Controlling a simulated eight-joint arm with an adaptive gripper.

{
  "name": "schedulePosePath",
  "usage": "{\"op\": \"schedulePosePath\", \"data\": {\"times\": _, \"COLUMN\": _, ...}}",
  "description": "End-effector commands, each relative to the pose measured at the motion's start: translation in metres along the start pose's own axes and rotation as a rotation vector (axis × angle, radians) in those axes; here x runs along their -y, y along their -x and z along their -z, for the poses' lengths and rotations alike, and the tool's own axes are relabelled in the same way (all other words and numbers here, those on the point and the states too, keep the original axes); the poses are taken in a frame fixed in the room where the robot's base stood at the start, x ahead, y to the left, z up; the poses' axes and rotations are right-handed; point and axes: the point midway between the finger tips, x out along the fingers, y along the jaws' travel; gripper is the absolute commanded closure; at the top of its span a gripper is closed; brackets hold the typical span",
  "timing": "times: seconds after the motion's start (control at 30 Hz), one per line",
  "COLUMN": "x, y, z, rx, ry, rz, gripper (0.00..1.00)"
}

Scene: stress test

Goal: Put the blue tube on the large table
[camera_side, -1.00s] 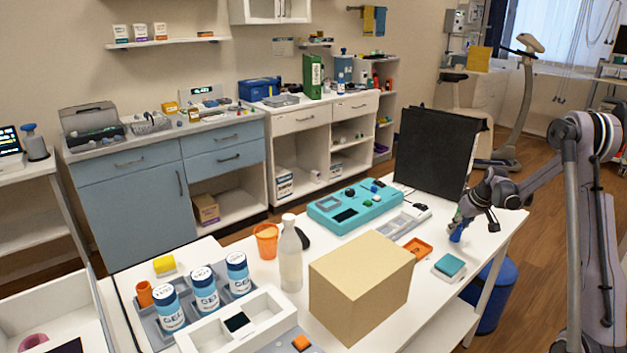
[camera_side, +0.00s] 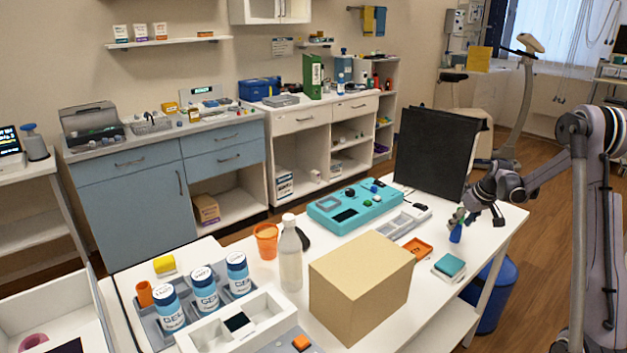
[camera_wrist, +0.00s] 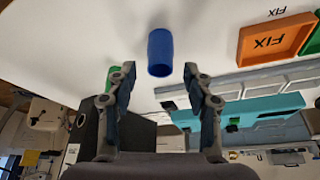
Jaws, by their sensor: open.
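The blue tube (camera_side: 456,234) stands on the white large table (camera_side: 500,222), near its right end. In the wrist view the tube (camera_wrist: 160,52) shows whole against the white tabletop (camera_wrist: 75,35), just beyond my fingertips. My gripper (camera_side: 461,216) is above and close to the tube in the side view. In the wrist view my gripper (camera_wrist: 158,78) has its fingers spread apart with nothing between them. I cannot tell from the side view whether a finger touches the tube.
A teal-topped block (camera_side: 449,267) and an orange tray (camera_side: 417,247) sit near the tube. A large cardboard box (camera_side: 350,300), a bottle (camera_side: 290,260) and a teal device (camera_side: 352,203) fill the table further left.

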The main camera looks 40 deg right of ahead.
Motion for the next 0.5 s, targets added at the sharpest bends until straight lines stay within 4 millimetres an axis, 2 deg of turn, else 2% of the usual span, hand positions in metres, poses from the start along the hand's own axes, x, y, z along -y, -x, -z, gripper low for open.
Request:
{"op": "schedulePosePath", "data": {"times": 0.3, "x": 0.000, "y": 0.056, "z": -0.001, "rx": 0.000, "ry": 0.000, "rz": 0.000, "gripper": 0.48}}
{"op": "schedulePosePath", "data": {"times": 0.5, "x": 0.000, "y": 0.084, "z": -0.001, "rx": 0.001, "ry": -0.001, "rz": 0.000, "gripper": 0.48}}
